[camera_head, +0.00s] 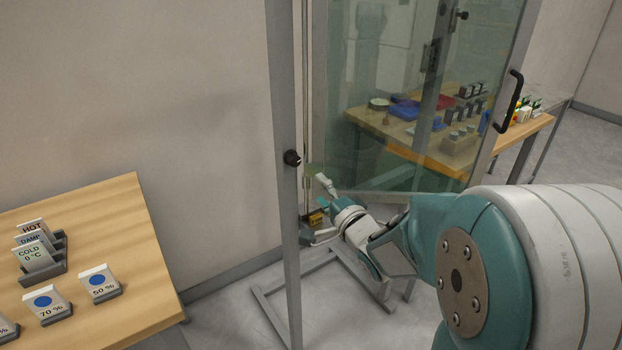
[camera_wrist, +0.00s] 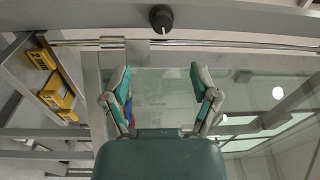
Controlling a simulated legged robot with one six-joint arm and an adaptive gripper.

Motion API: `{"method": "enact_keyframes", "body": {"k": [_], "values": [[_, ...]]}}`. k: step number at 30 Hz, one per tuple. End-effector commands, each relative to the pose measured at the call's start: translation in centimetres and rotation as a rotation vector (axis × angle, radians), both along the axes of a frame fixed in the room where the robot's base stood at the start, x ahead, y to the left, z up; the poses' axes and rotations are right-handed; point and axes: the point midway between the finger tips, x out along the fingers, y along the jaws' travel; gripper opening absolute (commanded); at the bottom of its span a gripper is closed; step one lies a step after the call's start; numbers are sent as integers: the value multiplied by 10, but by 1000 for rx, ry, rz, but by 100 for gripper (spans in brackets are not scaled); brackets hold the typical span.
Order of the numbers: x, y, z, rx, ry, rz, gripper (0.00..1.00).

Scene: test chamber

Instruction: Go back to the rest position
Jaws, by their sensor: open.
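My gripper (camera_head: 318,205) is near the metal frame of a glass chamber in the head view, just right of its upright post (camera_head: 283,120). In the wrist view its two fingers (camera_wrist: 162,90) stand wide apart with nothing between them. Beyond the fingers are a glass pane (camera_wrist: 165,100) and a metal rail (camera_wrist: 220,45). I cannot tell whether a finger touches the frame.
A wooden table (camera_head: 95,225) at left holds label cards (camera_head: 45,302) in stands. A glass door (camera_head: 400,90) with a black handle (camera_head: 509,101) stands behind my arm. Another table (camera_head: 525,128) with trays and blocks is behind the glass. Yellow parts (camera_wrist: 50,92) sit on the frame.

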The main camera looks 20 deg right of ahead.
Motion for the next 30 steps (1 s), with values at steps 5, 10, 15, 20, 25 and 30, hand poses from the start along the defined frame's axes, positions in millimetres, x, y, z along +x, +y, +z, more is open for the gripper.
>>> {"method": "enact_keyframes", "body": {"k": [5, 10, 15, 20, 25, 30], "values": [[0, -1, 2, -39, 9, -19, 77], [-9, -7, 9, -272, 82, -112, 77], [-30, -14, 13, -550, 210, -180, 77], [-60, -17, 13, -784, 352, -175, 77], [-103, -13, 10, -1001, 502, -87, 77], [-153, -2, 5, -1187, 629, 88, 77]]}}
